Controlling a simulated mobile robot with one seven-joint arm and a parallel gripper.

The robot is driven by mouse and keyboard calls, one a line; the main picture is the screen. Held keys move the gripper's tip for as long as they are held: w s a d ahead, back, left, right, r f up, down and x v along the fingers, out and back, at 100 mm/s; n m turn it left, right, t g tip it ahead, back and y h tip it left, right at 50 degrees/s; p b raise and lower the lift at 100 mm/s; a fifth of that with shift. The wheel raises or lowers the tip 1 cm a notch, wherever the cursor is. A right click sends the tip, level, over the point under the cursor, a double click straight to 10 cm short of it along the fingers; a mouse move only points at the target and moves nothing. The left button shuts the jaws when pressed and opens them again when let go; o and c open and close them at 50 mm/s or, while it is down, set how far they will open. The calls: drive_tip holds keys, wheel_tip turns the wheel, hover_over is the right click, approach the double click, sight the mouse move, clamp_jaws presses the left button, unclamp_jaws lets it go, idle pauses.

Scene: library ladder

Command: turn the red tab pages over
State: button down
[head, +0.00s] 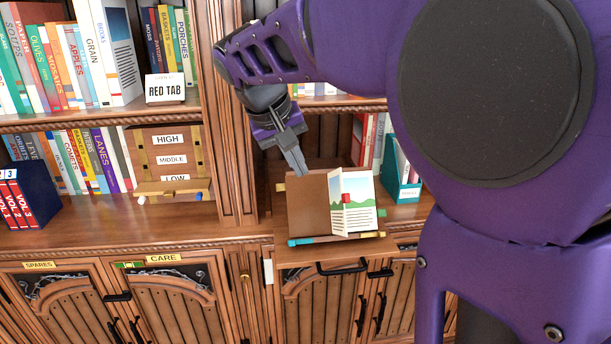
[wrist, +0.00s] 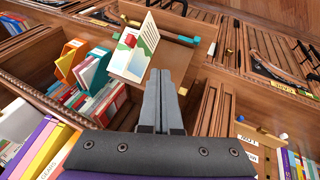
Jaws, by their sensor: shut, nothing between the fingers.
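An open book (head: 362,190) rests on a tilted wooden stand (head: 300,227) on the counter. Its left side is a plain brown board (head: 308,204). Its right side shows a green landscape picture and printed lines, and one page (head: 336,203) stands partly raised near the middle. A small red tab (head: 346,198) sits at that page's edge. In the wrist view the book (wrist: 149,38) and red tab (wrist: 131,40) show beyond my fingertips. My gripper (head: 298,168) is shut and empty, at the upper edge of the brown board. Whether it touches the board is unclear.
A "RED TAB" card (head: 165,88) stands on the upper left shelf. A teal holder (head: 400,180) with books is close right of the stand. The counter left of the stand is clear.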

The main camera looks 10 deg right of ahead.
drive_tip(key=w+d+f+b, duration=0.2)
drive_tip(key=d+f, duration=0.5)
drive_tip(key=f, duration=0.1)
drive_tip(key=shift+w+d+f+m, duration=0.25)
drive_tip(key=shift+d+m, duration=0.05)
drive_tip(key=shift+d, duration=0.05)
drive_tip(key=shift+d, duration=0.1)
idle(0.3)
